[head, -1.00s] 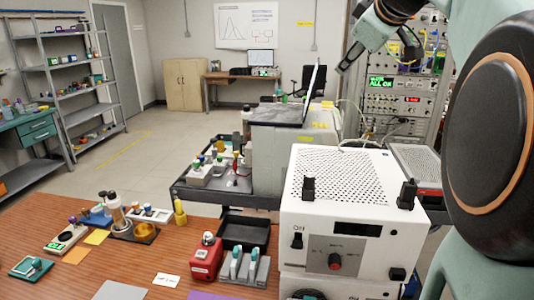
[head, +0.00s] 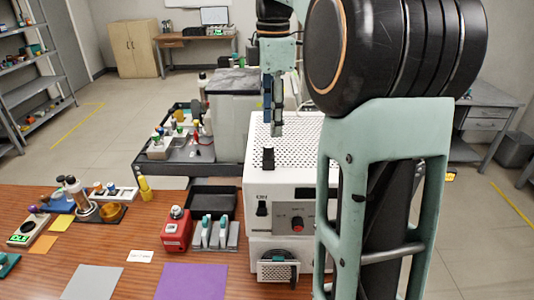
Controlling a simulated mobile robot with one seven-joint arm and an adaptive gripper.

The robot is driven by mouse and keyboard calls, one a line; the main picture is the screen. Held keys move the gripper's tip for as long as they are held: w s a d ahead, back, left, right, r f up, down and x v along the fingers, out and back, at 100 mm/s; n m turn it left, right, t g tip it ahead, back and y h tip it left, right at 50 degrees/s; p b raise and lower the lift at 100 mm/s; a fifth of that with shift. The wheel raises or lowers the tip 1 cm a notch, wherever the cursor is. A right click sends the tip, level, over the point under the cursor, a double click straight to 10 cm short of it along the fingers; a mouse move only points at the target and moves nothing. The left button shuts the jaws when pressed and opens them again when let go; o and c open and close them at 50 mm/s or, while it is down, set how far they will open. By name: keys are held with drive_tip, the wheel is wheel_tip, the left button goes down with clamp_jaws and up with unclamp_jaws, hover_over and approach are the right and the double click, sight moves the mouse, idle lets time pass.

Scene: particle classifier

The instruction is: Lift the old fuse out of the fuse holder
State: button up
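A small black upright piece (head: 268,158) stands on the perforated top of the white instrument box (head: 262,182); it looks like the fuse holder, but the old fuse cannot be made out as a separate part. My gripper (head: 276,130) points down just above this black piece, with a small gap seeming to remain in this view. Its fingers are seen nearly edge-on, so I cannot tell whether they are open or shut. The right part of the box is hidden behind my arm.
A red box (head: 177,232), a grey stand (head: 233,240) with two teal-and-white pieces, and a black tray (head: 212,200) stand left of the white box. A purple sheet (head: 192,282) lies in front. A dark cart (head: 205,170) stands behind.

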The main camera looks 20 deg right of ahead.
sight(269, 145)
drive_tip(key=f, duration=0.7)
drive_tip(key=shift+w+a+f, duration=0.1)
drive_tip(key=shift+a+f, duration=0.1)
drive_tip(key=shift+a, duration=0.1)
drive_tip(key=shift+c, duration=0.3)
drive_tip(key=c, duration=1)
drive_tip(key=shift+r, duration=0.2)
